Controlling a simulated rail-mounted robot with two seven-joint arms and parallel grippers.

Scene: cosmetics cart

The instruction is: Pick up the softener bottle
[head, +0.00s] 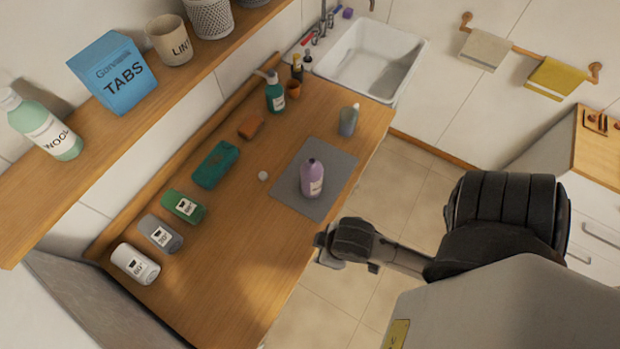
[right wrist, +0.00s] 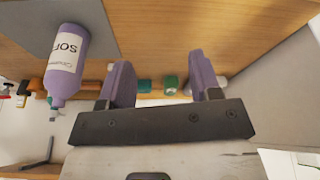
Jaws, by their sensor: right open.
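The softener bottle (head: 312,178) is light purple with a white label and stands upright on a grey mat (head: 335,163) on the wooden counter. In the right wrist view the bottle (right wrist: 66,62) shows at the left, its label partly reading "SOF". My right gripper (head: 323,250) is near the counter's right edge, in front of the bottle and apart from it. In the right wrist view its two purple-grey fingers (right wrist: 160,68) are spread, with nothing between them; the bottle lies left of both. My left gripper is not in view.
A blue-grey bottle (head: 348,120) stands beyond the mat. A small white ball (head: 263,176) lies left of it. Teal, green, grey and white items line the counter's left side, including a white container (head: 135,263). The near counter (head: 230,285) is clear.

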